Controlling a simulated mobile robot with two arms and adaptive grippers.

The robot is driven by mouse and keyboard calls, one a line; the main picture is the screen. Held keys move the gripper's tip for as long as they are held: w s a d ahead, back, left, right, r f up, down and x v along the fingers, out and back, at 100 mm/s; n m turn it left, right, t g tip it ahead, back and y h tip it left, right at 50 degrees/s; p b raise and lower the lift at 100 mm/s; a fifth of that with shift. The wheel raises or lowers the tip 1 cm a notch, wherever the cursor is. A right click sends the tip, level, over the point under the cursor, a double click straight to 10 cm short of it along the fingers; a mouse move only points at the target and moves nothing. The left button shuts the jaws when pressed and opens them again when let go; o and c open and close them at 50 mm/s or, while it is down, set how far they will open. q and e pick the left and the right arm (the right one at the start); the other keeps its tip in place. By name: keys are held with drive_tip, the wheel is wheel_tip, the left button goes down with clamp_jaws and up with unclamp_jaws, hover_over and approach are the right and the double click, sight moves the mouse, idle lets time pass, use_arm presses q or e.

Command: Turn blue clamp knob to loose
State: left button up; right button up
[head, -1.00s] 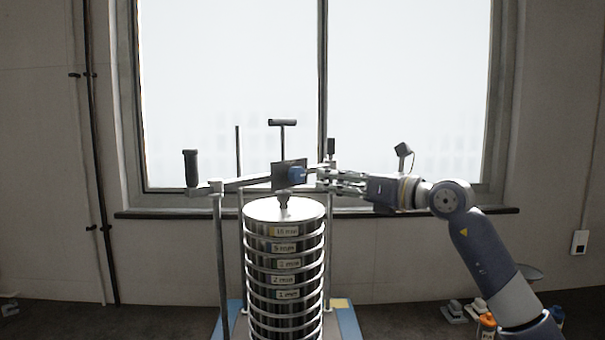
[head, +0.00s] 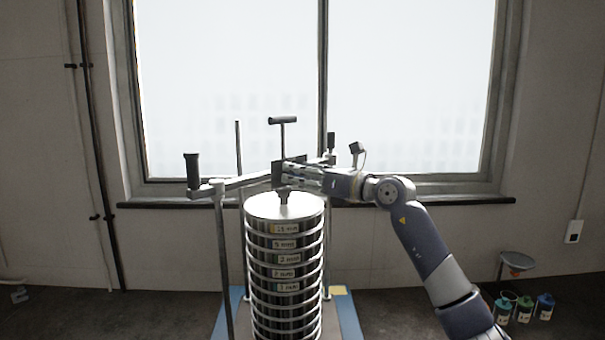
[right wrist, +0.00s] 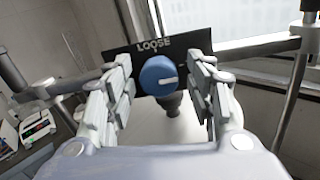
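The blue clamp knob (right wrist: 158,76) sits on a dark plate (right wrist: 118,58) marked LOOSE above the knob. The white mark on the knob points right, slightly downward, not at the LOOSE word. My right gripper (right wrist: 161,84) is open, with one finger on each side of the knob and a gap visible on both sides. In the head view the right gripper (head: 286,174) is at the clamp crossbar, over the top of the sieve stack (head: 285,250), and hides the knob. My left gripper is not in view.
A T-handle (head: 283,121) rises behind the plate. A black upright handle (head: 192,170) stands at the crossbar's left end, and metal posts flank the stack. Several coloured-lid bottles (head: 524,310) stand at lower right. The window is behind.

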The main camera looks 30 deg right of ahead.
drive_tip(key=c, duration=0.7)
drive_tip(key=shift+c, duration=0.2)
drive_tip(key=shift+n, duration=0.3)
drive_tip(key=shift+n+b, duration=0.7)
drive_tip(key=shift+n, duration=0.3)
drive_tip(key=n+b, duration=0.1)
drive_tip(key=n, duration=0.2)
drive_tip(key=n+b, duration=0.1)
drive_tip(key=n, duration=0.4)
drive_tip(key=shift+n, duration=0.4)
drive_tip(key=n+b, duration=0.1)
drive_tip(key=n, duration=0.4)
drive_tip(key=shift+n+h, duration=0.4)
